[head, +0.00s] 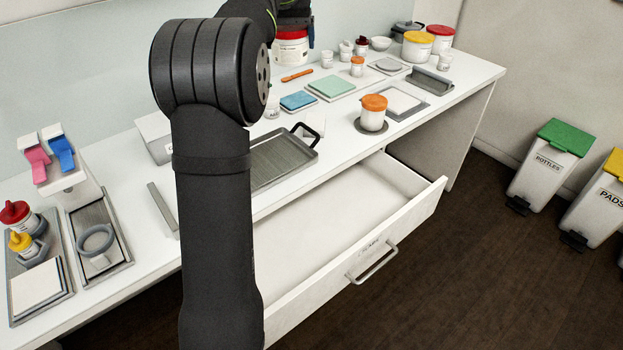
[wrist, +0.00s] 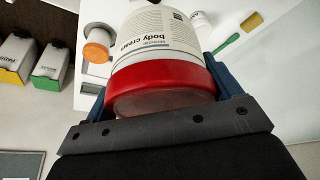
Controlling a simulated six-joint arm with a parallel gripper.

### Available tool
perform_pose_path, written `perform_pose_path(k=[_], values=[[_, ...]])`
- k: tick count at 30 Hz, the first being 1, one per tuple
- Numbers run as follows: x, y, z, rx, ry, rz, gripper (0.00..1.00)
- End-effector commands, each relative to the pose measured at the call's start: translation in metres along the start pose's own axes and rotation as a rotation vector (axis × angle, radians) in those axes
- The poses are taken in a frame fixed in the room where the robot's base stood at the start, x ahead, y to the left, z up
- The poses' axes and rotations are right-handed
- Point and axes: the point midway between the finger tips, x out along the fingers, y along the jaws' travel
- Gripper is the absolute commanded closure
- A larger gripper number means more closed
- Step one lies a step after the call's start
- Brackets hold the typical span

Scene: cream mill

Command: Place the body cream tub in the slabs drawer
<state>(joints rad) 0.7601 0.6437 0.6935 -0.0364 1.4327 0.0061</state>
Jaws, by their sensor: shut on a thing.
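The body cream tub (head: 290,50) is white with a red lid and is at the back of the counter in the head view. It fills the middle of the wrist view, with its label (wrist: 155,38) readable and its red lid towards my gripper. My gripper (head: 292,28) is shut on the tub from above, with a blue finger on each side in the wrist view. I cannot tell whether the tub touches the counter. The slabs drawer (head: 345,258) is pulled open below the counter front; its visible inside is empty. My arm hides its left part.
A grey tray (head: 283,160) lies on the counter above the drawer. An orange-lidded tub (head: 373,112) stands on a round base to its right. Blue and green slabs (head: 332,87), small jars and an orange tool (head: 297,75) lie near my gripper. Bins (head: 548,165) stand on the floor right.

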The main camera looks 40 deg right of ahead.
Motion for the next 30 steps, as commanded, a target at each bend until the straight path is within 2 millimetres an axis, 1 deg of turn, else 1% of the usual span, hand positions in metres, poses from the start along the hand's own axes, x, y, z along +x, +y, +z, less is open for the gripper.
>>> perform_pose_path(k=[1, 6, 9, 12, 15, 21, 26, 30], values=[[-0.002, 0.031, 0.003, 0.027, 0.002, 0.011, 0.47], [-0.004, 0.115, 0.018, 0.091, 0.006, 0.035, 0.47], [-0.006, 0.155, 0.029, 0.122, 0.008, 0.048, 0.47], [-0.008, 0.185, 0.039, 0.147, 0.010, 0.057, 0.47], [-0.011, 0.209, 0.048, 0.165, 0.013, 0.066, 0.47], [-0.015, 0.246, 0.064, 0.196, 0.015, 0.080, 0.47], [0.010, 0.242, 0.073, 0.193, 0.012, 0.077, 0.47], [0.041, 0.241, 0.085, 0.193, 0.011, 0.077, 0.47]])
